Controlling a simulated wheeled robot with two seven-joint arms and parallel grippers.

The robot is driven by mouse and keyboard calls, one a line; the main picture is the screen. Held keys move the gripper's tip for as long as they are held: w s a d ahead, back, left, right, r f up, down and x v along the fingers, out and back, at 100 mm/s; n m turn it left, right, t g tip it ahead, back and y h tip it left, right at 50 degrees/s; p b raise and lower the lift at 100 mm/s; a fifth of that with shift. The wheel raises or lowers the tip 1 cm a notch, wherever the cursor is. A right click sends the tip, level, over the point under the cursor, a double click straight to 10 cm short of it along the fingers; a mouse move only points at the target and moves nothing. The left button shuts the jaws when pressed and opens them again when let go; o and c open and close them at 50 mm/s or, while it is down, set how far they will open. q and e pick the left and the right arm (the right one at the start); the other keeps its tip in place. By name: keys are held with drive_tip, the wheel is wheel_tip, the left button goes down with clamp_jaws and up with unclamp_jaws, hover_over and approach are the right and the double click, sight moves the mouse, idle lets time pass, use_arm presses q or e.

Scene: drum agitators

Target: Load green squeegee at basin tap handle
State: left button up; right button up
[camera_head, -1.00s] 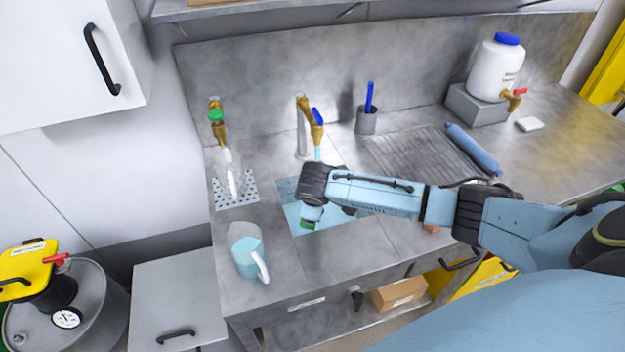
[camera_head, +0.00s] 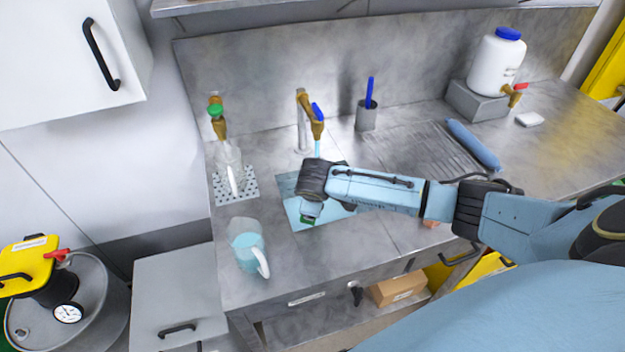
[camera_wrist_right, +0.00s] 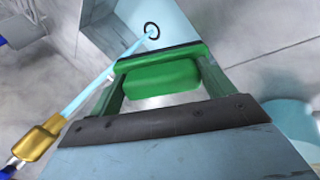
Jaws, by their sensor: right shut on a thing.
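The green squeegee (camera_wrist_right: 160,77) fills the middle of the right wrist view. My right gripper (camera_wrist_right: 160,88) is shut on it. In the head view my right gripper (camera_head: 311,211) points down over the basin (camera_head: 290,187), with a little green showing at its tip; my wrist hides most of it. The basin tap (camera_head: 304,110) is brass with a blue handle (camera_head: 318,112) and stands behind my wrist, apart from the squeegee. Water runs from its spout into the basin; the right wrist view shows the brass spout (camera_wrist_right: 38,140) and the stream reaching the drain (camera_wrist_right: 152,30). My left gripper is out of view.
A jug of bluish liquid (camera_head: 247,247) stands left of the basin, near the counter's front. A cup with a blue stick (camera_head: 367,115), a blue roll (camera_head: 472,145) and a white canister (camera_head: 496,65) stand right.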

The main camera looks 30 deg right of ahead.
drive_tip(key=shift+s+a+f, duration=0.2)
drive_tip(key=shift+s+f, duration=0.2)
drive_tip(key=shift+s+r+p, duration=0.1)
drive_tip(key=shift+r+p, duration=0.1)
drive_tip(key=shift+p, duration=0.15)
drive_tip(key=shift+c, duration=0.3)
drive_tip(key=s+a+r+p, duration=0.1)
drive_tip(key=s+r+p, duration=0.1)
drive_tip(key=shift+a+p, duration=0.15)
drive_tip(key=shift+p, duration=0.15)
drive_tip(key=shift+c, duration=1.3)
drive_tip(key=shift+s+a+r, duration=0.25)
drive_tip(key=shift+s+r, duration=0.2)
drive_tip(key=shift+r, duration=0.1)
drive_tip(key=shift+s+a+r, duration=0.25)
drive_tip(key=shift+s+r, duration=0.15)
drive_tip(key=shift+r, duration=0.1)
